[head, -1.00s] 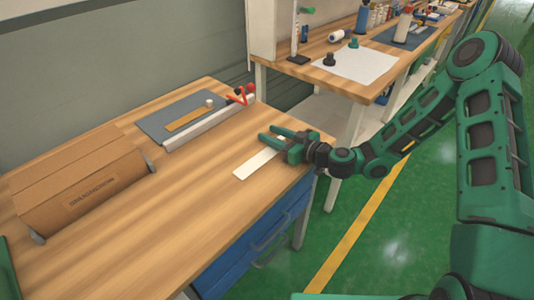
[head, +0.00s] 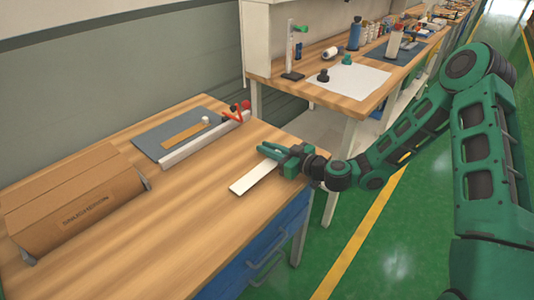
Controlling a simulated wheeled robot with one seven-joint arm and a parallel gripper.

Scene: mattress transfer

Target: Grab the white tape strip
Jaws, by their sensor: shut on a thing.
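The white tape strip (head: 252,179) is a flat, pale rectangle at the right part of the wooden workbench (head: 180,225). Its far end runs under my gripper and is hidden there. My green gripper (head: 268,153) is at the bench's right edge, with its fingers pointing left, shut on the strip's far end. I cannot tell whether the strip is lifted off the bench top.
A cardboard box (head: 75,205) lies at the left of the bench. A grey mat (head: 165,135) with a ruler (head: 184,132), a pale bar and a red-handled clamp (head: 238,110) lies behind. A second bench (head: 290,84) with bottles stands beyond. The bench's middle is clear.

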